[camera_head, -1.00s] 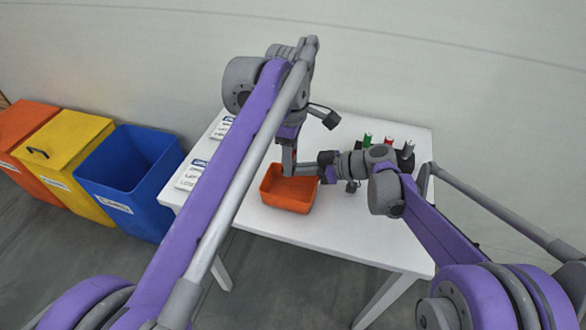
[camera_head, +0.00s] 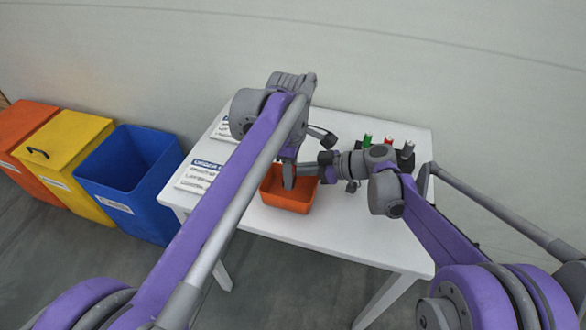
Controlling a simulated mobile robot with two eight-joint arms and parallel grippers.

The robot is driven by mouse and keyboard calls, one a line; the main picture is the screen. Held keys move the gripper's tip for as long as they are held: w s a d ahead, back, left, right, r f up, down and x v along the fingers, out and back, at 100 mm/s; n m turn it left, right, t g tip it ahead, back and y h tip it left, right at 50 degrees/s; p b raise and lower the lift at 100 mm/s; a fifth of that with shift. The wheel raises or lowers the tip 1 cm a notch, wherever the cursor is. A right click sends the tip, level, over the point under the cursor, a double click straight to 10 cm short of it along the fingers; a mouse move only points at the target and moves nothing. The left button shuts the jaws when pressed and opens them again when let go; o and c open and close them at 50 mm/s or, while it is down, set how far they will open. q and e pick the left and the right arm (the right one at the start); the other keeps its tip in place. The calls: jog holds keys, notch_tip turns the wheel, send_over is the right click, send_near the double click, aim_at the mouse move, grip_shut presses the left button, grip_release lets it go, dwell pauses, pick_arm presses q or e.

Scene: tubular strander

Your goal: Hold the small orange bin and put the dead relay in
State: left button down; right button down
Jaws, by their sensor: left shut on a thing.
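The small orange bin (camera_head: 290,203) stands upright on the white table, open at the top. My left gripper (camera_head: 289,184) points down from above, with its tip inside the bin's outline near the back. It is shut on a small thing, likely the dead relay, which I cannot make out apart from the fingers. My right gripper (camera_head: 322,170) reaches in from the right at the bin's back right rim. Whether its fingers are closed on the rim is too small to tell.
Green, red and dark parts (camera_head: 389,144) stand at the table's back right. Printed sheets (camera_head: 196,175) lie on the left of the white table (camera_head: 345,235). Blue (camera_head: 130,180), yellow (camera_head: 62,155) and orange (camera_head: 22,130) floor bins stand left. The table front is clear.

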pick_arm(q)
jog(key=shift+c, duration=2.1)
grip_release()
jog(key=shift+r, duration=0.1)
notch_tip(320, 180, up, 12)
pick_arm(e)
jog(key=c, duration=1)
grip_release()
jog(key=v, duration=1.2)
